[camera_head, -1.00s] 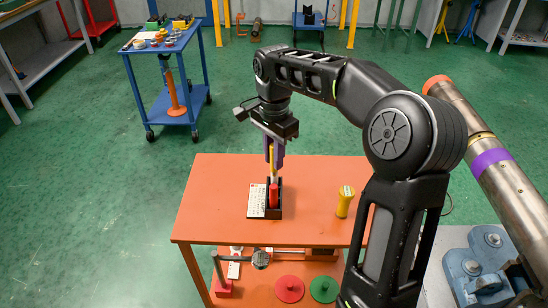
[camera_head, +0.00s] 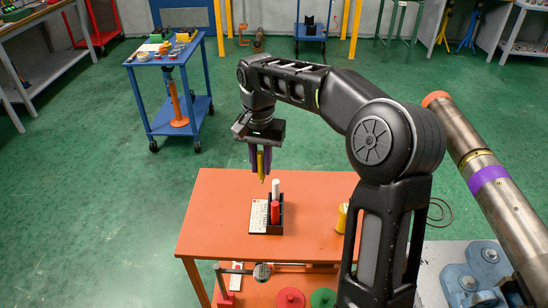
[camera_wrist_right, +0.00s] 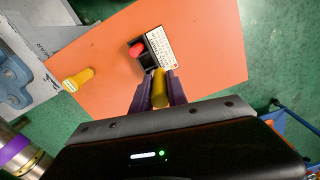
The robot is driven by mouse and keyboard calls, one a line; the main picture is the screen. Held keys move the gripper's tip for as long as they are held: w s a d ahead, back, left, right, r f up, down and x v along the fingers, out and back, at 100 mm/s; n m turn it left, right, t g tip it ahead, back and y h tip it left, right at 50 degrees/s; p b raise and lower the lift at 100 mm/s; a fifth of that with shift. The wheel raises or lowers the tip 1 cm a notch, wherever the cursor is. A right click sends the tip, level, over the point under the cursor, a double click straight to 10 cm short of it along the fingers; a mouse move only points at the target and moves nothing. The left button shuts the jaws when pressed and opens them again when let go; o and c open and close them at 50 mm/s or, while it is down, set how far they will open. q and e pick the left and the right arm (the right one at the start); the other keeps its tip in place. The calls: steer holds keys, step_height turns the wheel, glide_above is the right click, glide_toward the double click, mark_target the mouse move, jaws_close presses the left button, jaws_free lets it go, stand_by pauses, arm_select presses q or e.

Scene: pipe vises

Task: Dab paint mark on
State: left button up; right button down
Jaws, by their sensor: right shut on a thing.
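My right gripper (camera_head: 261,163) is shut on a yellow paint marker (camera_head: 260,167), which points tip down above the far part of the orange table (camera_head: 215,215). In the right wrist view the marker (camera_wrist_right: 159,88) sits between two purple fingers. The steel pipe (camera_head: 511,205) runs along the right side, with a purple band (camera_head: 488,177) and an orange end (camera_head: 436,98). My left gripper is out of view.
A labelled white card (camera_head: 258,216) lies beside the holder. A yellow cylinder (camera_head: 342,217) stands on the table, partly behind my arm. Blue vise parts (camera_head: 490,255) are under the pipe. A blue cart (camera_head: 165,125) stands far left, with open green floor around it.

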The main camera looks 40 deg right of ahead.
steer(key=a+f+n+b, duration=0.1)
steer(key=a+f+n, duration=0.2)
steer(key=a+f, duration=0.1)
steer(key=w+a+f+n+b, duration=0.1)
steer(key=a+f+n, duration=0.2)
steer(key=a+f, duration=0.1)
steer(key=a+f+n+b, duration=0.1)
steer(key=a+f+n, duration=0.2)
steer(key=a, duration=0.3)
steer(key=shift+w+f+n, duration=0.25)
steer(key=shift+f+n, duration=0.05)
steer(key=shift+f, duration=0.35)
steer(key=shift+a+f, duration=0.1)
steer(key=shift+a, duration=0.2)
